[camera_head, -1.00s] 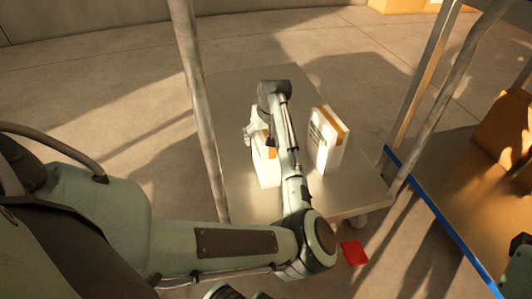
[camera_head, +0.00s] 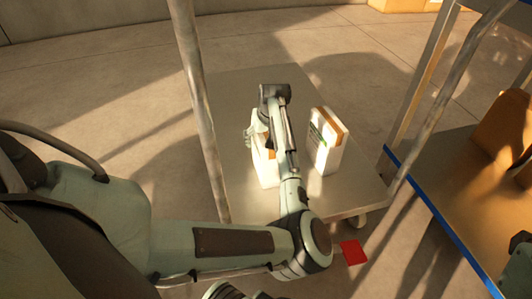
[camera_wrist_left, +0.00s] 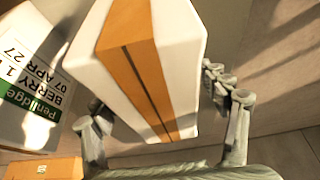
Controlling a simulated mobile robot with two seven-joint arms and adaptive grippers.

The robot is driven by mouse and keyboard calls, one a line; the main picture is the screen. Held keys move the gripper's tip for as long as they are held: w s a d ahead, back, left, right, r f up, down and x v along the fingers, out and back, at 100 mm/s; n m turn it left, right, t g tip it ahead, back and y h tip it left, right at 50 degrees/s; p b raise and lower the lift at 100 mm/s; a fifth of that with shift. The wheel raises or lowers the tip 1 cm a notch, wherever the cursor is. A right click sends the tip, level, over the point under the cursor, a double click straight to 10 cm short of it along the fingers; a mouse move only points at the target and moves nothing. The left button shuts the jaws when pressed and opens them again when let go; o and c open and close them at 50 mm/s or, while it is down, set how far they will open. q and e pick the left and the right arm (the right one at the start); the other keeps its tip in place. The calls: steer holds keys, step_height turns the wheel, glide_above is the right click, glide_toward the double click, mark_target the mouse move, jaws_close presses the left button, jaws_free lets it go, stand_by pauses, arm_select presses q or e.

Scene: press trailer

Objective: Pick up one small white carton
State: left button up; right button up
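A small white carton with an orange band (camera_head: 265,168) stands on the trailer's grey bed, partly hidden behind my left forearm and wrist. My left gripper (camera_head: 257,136) is over its top end. In the left wrist view the carton's top (camera_wrist_left: 165,60) fills the middle, between the two spread fingers of my left gripper (camera_wrist_left: 160,100). The fingers look open, with the right one very close to the carton's side; contact is not clear. A second white carton (camera_head: 325,142) with an orange top stands to the right, and its printed label (camera_wrist_left: 30,95) shows in the wrist view. My right gripper is not clearly in view.
The grey trailer bed (camera_head: 235,90) has free room behind and right of the cartons. Metal posts (camera_head: 196,80) rise beside it. A blue-edged shelf (camera_head: 440,218) with brown boxes (camera_head: 505,128) stands at right. A red piece (camera_head: 352,252) is near the trailer's front.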

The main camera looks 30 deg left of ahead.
arm_select(q)
jaws_close()
steer(key=shift+w+a+r, duration=0.1)
steer(key=shift+r, duration=0.05)
stand_by(0.4)
